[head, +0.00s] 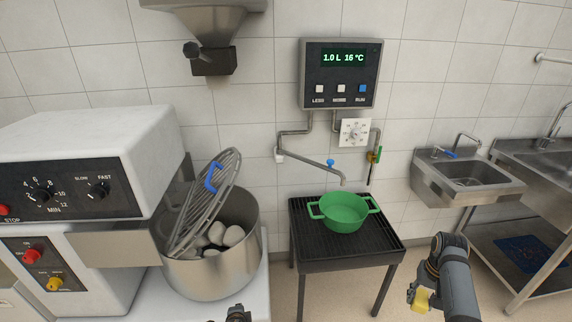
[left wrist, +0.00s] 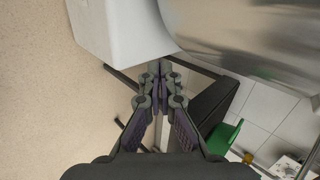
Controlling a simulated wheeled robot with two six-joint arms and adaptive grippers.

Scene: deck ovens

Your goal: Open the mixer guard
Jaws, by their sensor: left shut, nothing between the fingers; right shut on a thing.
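The mixer guard (head: 205,205) is a grey wire grille with a blue handle (head: 212,177). It stands raised and steeply tilted over the left part of the steel mixer bowl (head: 215,278). Several pale lumps (head: 222,237) lie in the bowl. My left gripper (left wrist: 160,72) is shut and empty; in the head view only a dark bit of it (head: 238,313) shows at the bottom edge, in front of the bowl and apart from the guard. My right gripper (head: 414,294) is at the lower right, shut on a small yellow object (head: 421,301), far from the mixer.
The white mixer body (head: 95,150) with knobs stands at the left. A green pot (head: 345,212) sits on a black grated stand (head: 312,238) below a tap. A water meter panel (head: 341,75) hangs on the wall. Steel sinks (head: 468,175) are at the right.

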